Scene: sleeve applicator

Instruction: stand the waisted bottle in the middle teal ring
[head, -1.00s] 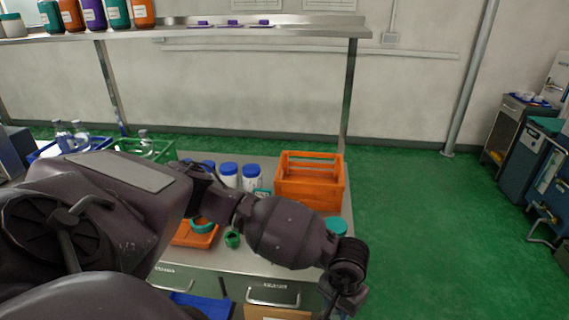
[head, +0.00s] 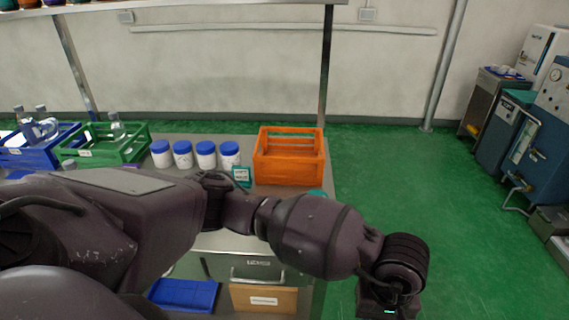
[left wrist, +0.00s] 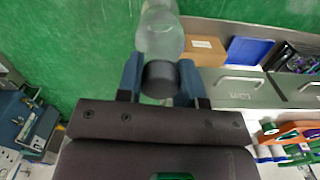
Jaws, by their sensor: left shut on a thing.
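My left gripper (left wrist: 158,76) is shut on a clear bottle (left wrist: 160,32) with a dark grey cap, seen between its blue fingers in the left wrist view. In the head view the hand end (head: 388,300) is at the bottom, right of the bench, and the bottle is out of sight. A teal sliver (head: 317,193) shows behind my arm. The teal rings are otherwise hidden by my arm there; small green and teal pieces (left wrist: 270,128) show at the right of the left wrist view. My right gripper is not in view.
An orange crate (head: 288,178) stands at the bench's back right. Several blue-lidded white jars (head: 206,160) are left of it, with a small teal-edged sign (head: 242,175). Green (head: 70,154) and blue (head: 14,159) crates hold bottles farther left. Open green floor (head: 400,190) lies right.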

